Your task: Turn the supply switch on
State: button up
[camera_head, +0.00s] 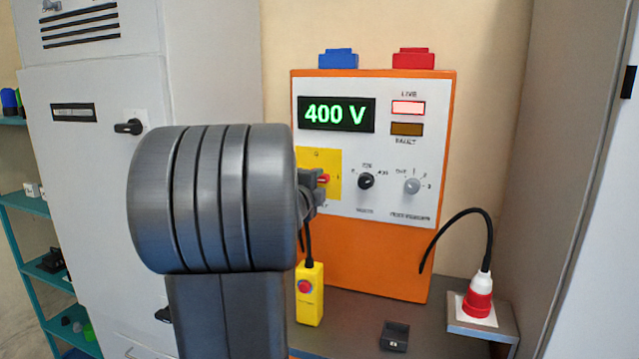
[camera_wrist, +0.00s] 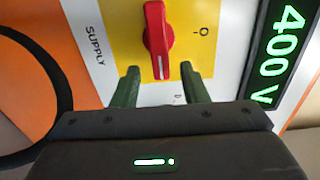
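The supply switch is a red knob (camera_wrist: 158,40) on a yellow plate (camera_wrist: 100,20) marked SUPPLY. In the wrist view its white pointer line points down, a quarter turn from the "O" mark. In the head view the red knob (camera_head: 323,179) points right, toward the "I" side. My gripper (camera_wrist: 160,72) is open, with its dark green fingertips apart near the knob's pointer end, one on each side. No contact with the knob shows. In the head view my gripper (camera_head: 311,190) is at the yellow plate, mostly hidden behind my arm.
The orange cabinet's display (camera_head: 336,114) reads 400 V. The LIVE lamp (camera_head: 408,108) is bright; the FAULT lamp (camera_head: 406,129) is dark. Two more knobs (camera_head: 366,181) sit right of the plate. A yellow pendant (camera_head: 310,295) hangs below. A red plug (camera_head: 478,298) stands at right.

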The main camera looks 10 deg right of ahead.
jog(key=v, duration=1.1)
jog(key=x, duration=1.3)
jog(key=shift+w+d, duration=0.2)
jog(key=shift+s+a, duration=0.1)
jog(key=v, duration=1.3)
jog(key=x, duration=1.3)
jog(key=shift+w+r+p, duration=0.15)
jog(key=shift+w+p, duration=0.05)
jog(key=shift+p, duration=0.1)
jog(key=n+p, duration=0.1)
jog(key=n, duration=0.1)
jog(key=n+p, duration=0.1)
jog(key=shift+s+r+n, duration=0.1)
jog(key=shift+r+n, duration=0.2)
jog(key=shift+n, duration=0.1)
